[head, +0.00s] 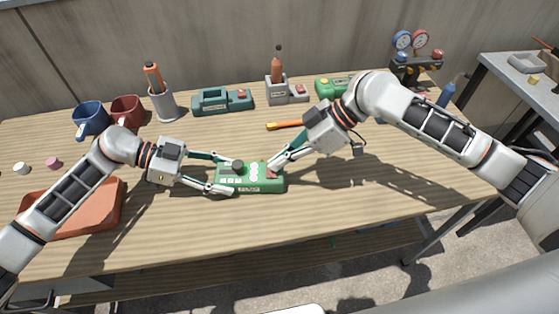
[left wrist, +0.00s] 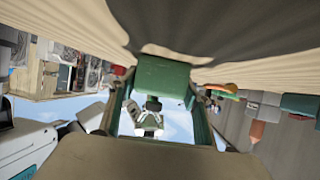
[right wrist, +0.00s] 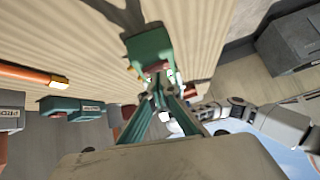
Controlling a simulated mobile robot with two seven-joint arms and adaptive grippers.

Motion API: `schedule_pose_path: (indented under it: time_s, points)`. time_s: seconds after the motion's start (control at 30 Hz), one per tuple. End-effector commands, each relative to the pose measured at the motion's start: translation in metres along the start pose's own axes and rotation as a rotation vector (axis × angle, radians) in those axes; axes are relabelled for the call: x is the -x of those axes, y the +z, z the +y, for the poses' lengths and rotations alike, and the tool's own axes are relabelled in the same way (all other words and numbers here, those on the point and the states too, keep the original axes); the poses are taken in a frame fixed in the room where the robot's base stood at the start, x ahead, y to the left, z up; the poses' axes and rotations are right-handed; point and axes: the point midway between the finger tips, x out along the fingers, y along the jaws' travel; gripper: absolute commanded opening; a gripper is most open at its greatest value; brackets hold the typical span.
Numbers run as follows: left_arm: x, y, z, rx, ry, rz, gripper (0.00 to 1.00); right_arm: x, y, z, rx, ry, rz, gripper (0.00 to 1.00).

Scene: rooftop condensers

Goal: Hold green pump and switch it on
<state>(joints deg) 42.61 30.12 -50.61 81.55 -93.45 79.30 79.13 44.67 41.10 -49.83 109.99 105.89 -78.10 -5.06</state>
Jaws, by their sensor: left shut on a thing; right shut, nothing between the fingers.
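The green pump (head: 250,186) is a flat green box near the table's front middle, with a dark knob, white round marks and a red switch at its right end. My left gripper (head: 230,176) is shut on its left part, one finger along the far side and one along the near side. The pump's green body also shows in the left wrist view (left wrist: 165,78). My right gripper (head: 271,166) is shut and empty, its tips at the red switch; whether they press it I cannot tell. The right wrist view shows the pump (right wrist: 148,46) beyond the closed tips (right wrist: 158,88).
Behind stand a teal device (head: 212,105), a grey holder with a brown bottle (head: 277,70), another green device (head: 329,88) and a gauge set (head: 413,67). An orange-handled tool (head: 284,125) lies behind the pump. Mugs (head: 91,119) and a terracotta tray (head: 92,210) are left. The front-right table is clear.

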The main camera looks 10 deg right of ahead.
Motion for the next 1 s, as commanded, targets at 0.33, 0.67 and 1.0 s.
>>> schedule_pose_path:
  time_s: [0.33,0.67,1.0]
  points:
    - [0.001,-0.001,-0.001,-0.001,-0.001,0.001,0.29,0.02,-0.02,-0.005,0.006,0.004,0.001,0.0]
    - [0.0,-0.001,0.0,-0.001,-0.001,0.001,0.29,0.086,-0.026,-0.018,0.0,0.004,-0.002,0.0]
    - [0.0,-0.001,0.0,-0.001,0.0,0.001,0.29,0.124,-0.026,-0.026,0.0,0.001,-0.001,0.0]
